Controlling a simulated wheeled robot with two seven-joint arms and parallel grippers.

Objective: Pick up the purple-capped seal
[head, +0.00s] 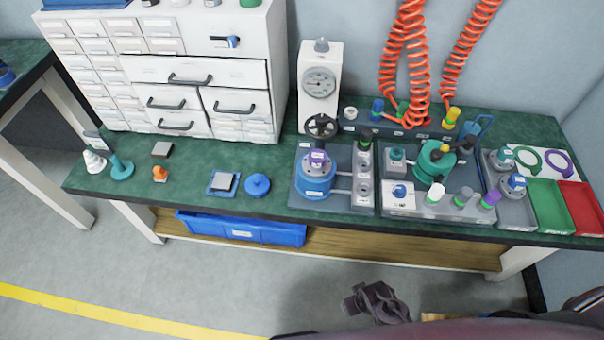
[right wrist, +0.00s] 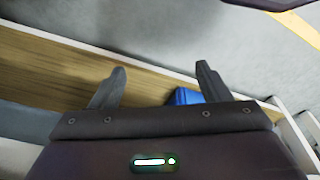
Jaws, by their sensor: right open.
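A small cylinder with a purple cap (head: 489,199) leans at the front right of the grey test station on the green bench, in the head view. A purple piece (head: 318,157) also shows on top of the blue pot (head: 316,181); I cannot tell which is the named seal. My right gripper (head: 366,298) is low in front of the bench, well apart from both. In the right wrist view my right gripper (right wrist: 158,86) is open, with nothing between its fingers. My left gripper is not in view.
Beside the purple-capped cylinder stand a grey one (head: 463,197) and a white one (head: 435,194). Green (head: 549,206) and red (head: 582,208) trays lie to the right. Orange coiled hoses (head: 418,60) hang behind. A blue bin (head: 240,229) sits on the lower shelf; it also shows in the wrist view (right wrist: 188,96).

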